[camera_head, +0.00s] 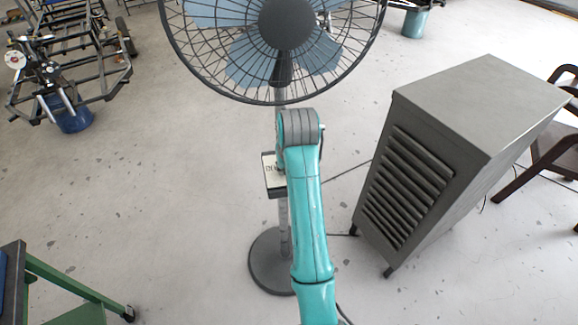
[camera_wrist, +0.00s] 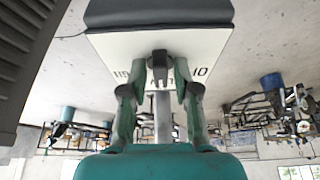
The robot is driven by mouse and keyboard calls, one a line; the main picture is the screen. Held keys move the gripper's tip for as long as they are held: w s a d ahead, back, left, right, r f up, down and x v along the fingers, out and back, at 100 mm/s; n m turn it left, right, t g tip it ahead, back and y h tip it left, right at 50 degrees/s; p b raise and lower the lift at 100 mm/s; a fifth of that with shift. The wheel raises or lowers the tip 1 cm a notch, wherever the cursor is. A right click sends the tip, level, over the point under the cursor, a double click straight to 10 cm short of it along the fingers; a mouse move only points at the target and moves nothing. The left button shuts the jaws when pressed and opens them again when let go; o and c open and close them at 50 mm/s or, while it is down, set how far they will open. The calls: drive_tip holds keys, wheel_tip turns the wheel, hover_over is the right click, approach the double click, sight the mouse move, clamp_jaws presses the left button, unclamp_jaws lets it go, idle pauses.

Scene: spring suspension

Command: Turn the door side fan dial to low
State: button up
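A standing fan (camera_head: 285,22) is in front of me in the head view, with a small control box (camera_head: 275,185) on its pole. My arm covers part of the box. In the wrist view the white face of the control box (camera_wrist: 108,46) carries a dark dial (camera_wrist: 160,66) with printed marks to its left and right; the dial's exact setting is hard to read. My gripper (camera_wrist: 160,72) has its two teal fingers on either side of the dial, close against it and seemingly shut on it. The fingertips are hidden from the head view.
A grey louvred cabinet (camera_head: 470,130) stands to the right of the fan. The fan's round base (camera_head: 268,262) is on the floor. A green-framed cart (camera_head: 75,290) is at lower left, and a vehicle frame (camera_head: 75,65) at upper left. Cables run across the floor.

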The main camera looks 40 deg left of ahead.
drive_tip(key=shift+r, duration=0.15)
drive_tip(key=v, duration=0.7)
drive_tip(key=shift+s, duration=0.1)
idle(0.6)
